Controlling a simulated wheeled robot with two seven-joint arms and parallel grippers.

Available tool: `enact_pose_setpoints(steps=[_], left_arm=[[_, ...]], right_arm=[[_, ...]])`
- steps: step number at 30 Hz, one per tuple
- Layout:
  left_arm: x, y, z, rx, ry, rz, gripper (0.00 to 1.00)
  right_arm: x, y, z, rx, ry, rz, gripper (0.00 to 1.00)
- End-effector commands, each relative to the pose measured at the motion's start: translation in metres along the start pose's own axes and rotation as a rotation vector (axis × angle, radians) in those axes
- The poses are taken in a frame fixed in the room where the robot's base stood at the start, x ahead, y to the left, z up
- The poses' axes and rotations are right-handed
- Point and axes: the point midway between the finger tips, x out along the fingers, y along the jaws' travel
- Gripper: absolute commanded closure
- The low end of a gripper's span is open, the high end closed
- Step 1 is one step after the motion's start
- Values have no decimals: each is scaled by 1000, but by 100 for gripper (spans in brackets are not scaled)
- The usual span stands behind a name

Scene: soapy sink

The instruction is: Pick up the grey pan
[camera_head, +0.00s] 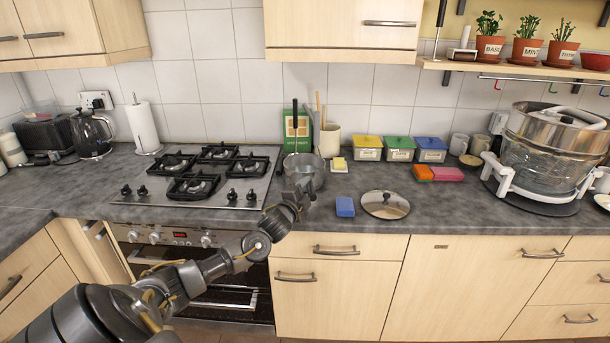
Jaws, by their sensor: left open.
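The grey pan (314,170) stands on the dark worktop, just right of the gas hob. A dark upright stick, which may be its handle, rises behind its left side. My left arm reaches in from the lower left. My left gripper (303,190) is open at the front of the pan and hides part of its near side. I cannot tell whether the fingers touch the pan. My right gripper is not in view.
A blue sponge (345,206) and a round lid (385,205) lie right of the pan, near the front edge. Behind are butter on a dish (340,165), a utensil pot (331,140) and a green box (297,130). The hob (205,175) is at left.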

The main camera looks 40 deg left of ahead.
Motion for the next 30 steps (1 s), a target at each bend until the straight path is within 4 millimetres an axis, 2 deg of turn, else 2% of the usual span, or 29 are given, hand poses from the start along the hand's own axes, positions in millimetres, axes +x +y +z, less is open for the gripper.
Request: enact_pose_setpoints(steps=[8, 18, 19, 30], left_arm=[[3, 1, 0, 0, 0, 1, 53], [2, 1, 0, 0, 0, 1, 98], [2, 1, 0, 0, 0, 1, 100], [2, 1, 1, 0, -1, 2, 100]], right_arm=[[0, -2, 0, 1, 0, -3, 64], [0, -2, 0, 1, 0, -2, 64], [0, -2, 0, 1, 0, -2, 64], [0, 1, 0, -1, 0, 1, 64]])
